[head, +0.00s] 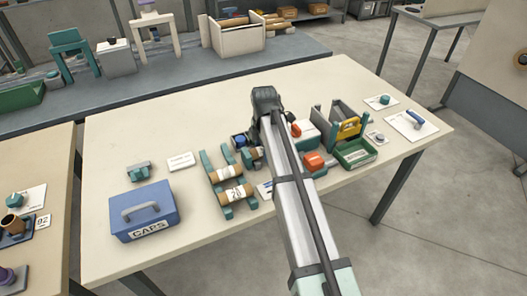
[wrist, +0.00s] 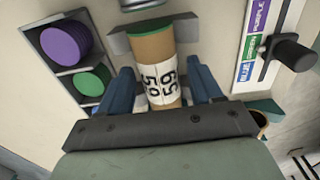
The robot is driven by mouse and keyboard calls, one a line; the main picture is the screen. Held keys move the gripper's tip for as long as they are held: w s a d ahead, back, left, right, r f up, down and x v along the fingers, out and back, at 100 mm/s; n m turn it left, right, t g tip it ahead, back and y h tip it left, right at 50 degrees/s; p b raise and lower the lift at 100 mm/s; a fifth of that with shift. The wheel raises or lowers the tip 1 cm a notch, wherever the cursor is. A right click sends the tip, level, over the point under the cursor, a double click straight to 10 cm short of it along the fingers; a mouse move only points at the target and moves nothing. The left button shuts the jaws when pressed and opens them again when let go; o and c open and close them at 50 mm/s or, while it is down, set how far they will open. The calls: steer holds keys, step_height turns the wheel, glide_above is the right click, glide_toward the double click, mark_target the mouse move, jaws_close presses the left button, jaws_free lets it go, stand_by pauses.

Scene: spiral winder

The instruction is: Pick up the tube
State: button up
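In the wrist view a brown cardboard tube (wrist: 152,48) with a white label printed with numbers lies between the two blue fingers of my gripper (wrist: 165,85). Its far end is green and lies by a grey cradle (wrist: 186,27). The fingers stand on both sides of the tube, and a gap shows by the right one, so the gripper looks open. The tube's near end is hidden by my gripper body. In the head view several brown tubes with white labels, one of them here (head: 235,194), lie across a green rack (head: 208,160). My arm hides the gripper there.
A blue CAPS box (head: 145,212) stands left on the beige table. The wrist view shows purple (wrist: 65,44) and green discs, and a black knob (wrist: 295,55).

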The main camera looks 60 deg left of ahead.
steer(key=c, duration=1)
